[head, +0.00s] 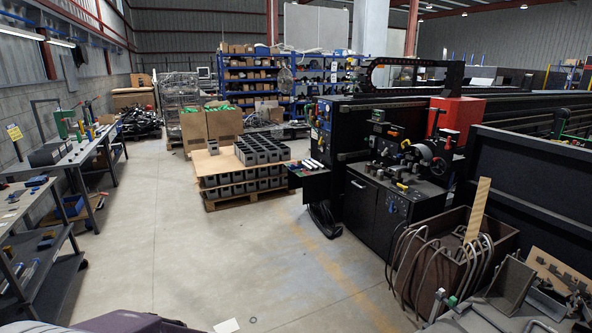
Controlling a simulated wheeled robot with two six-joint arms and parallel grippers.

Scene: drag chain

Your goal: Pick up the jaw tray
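Neither of my grippers is in the head view. I cannot tell for certain which thing is the jaw tray. A small dark tray (309,183) with pens or small coloured items at its back stands out from the left side of the black machine (374,201). A tan board (562,272) with dark block-like pieces lies at the far right, near the lower edge of the view. Both are apart from any gripper.
A pallet (244,198) stacked with dark grey bins stands mid-floor. A rusty open box (432,277) with bent hoses is at the right. A workbench (84,152) and a dark cart (55,290) line the left.

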